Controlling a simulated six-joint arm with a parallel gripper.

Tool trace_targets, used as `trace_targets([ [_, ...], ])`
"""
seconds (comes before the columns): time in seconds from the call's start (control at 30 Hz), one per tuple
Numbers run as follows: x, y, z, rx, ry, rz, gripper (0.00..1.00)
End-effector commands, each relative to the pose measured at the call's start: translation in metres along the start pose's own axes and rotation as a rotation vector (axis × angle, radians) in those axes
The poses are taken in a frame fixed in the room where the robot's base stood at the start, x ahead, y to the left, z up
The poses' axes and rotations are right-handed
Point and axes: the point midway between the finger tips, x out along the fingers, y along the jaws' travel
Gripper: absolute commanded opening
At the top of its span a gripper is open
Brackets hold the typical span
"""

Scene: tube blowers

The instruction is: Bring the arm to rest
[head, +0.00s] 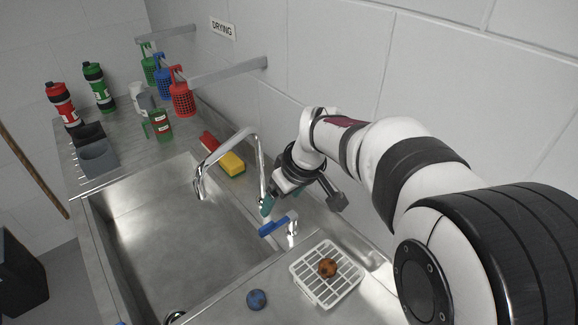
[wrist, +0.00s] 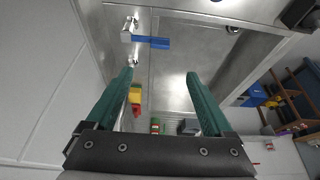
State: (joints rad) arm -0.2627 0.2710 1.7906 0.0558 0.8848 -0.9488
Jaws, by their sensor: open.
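My arm reaches in from the right in the head view. My gripper (head: 268,205) hangs behind the blue tap lever (head: 277,226), close to the faucet (head: 258,160). In the wrist view my gripper (wrist: 160,76) shows two green fingers spread wide apart with nothing between them. The wrist view also shows the blue lever (wrist: 152,42) beyond the fingertips. I cannot tell from these views whether a finger touches the faucet or the lever.
The sink (head: 160,225) lies left of the faucet. A yellow sponge (head: 232,164) sits behind it. A white rack (head: 308,286) holds a brown ball (head: 327,267), with a blue ball (head: 256,299) beside it. Colored baskets (head: 183,98) hang on the wall, near bottles (head: 100,88).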

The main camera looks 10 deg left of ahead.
Motion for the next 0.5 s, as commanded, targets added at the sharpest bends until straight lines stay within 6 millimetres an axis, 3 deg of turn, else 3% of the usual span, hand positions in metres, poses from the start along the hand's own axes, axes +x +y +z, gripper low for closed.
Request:
trace_targets([
  [0.13,-0.002,0.000,0.002,0.012,-0.002,0.000,0.86],
  [0.2,-0.017,-0.004,0.022,0.100,-0.023,-0.002,0.86],
  [0.27,-0.040,-0.013,0.056,0.259,-0.061,-0.004,0.86],
  [0.4,-0.086,-0.056,0.164,0.750,-0.189,0.014,0.86],
  [0.5,-0.100,-0.090,0.225,1.046,-0.266,0.044,0.86],
])
